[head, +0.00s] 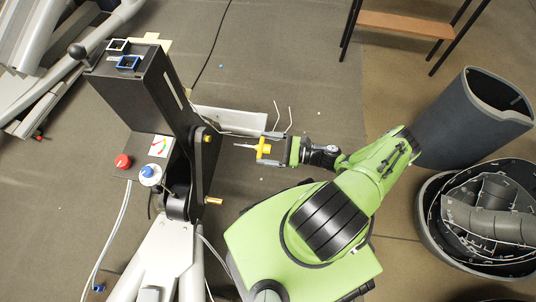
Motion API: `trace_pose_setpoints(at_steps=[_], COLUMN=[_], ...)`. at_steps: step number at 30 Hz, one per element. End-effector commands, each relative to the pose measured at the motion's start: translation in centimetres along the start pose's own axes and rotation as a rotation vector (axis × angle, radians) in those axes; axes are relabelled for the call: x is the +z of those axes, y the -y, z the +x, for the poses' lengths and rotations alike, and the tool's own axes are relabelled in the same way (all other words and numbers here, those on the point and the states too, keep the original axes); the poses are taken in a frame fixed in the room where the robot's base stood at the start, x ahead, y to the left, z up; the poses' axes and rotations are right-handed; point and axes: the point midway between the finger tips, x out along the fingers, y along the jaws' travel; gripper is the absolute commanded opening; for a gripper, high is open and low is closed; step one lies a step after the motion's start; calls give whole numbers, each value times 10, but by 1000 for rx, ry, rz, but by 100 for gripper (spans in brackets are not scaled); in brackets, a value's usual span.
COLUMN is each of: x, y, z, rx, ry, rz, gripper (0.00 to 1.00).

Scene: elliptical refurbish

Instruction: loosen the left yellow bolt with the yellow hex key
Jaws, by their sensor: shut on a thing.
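The yellow hex key (263,147) is in my gripper (277,150), which is shut on its yellow handle. Its thin metal shaft points left toward the black machine column (166,97). A small yellow bolt (207,138) shows on the column's right side. The shaft's tip is apart from it, to its right and slightly lower in the picture. An orange-yellow peg-like part (214,201) sticks out lower on the column; I cannot tell whether it is a bolt. Which bolt is the left one is not clear from this view.
A red button (123,161) and a blue knob (148,171) sit on the machine's left side. Thin bent metal rods (283,116) stand by a pale tray (232,118) behind my gripper. A dark bin (473,118) and a round tub (425,215) stand at right.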

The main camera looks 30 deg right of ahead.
Motion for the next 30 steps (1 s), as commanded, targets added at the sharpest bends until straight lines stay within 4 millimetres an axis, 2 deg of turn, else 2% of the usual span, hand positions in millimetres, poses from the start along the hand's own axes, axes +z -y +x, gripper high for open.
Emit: trace_pose_setpoints(at_steps=[5,21,30], x=[3,2,2], y=[1,1,1], z=[10,68,76], rx=[-9,-6,-7], ry=[5,2,1], rz=[-2,-2,-3], gripper=[31,31,31])
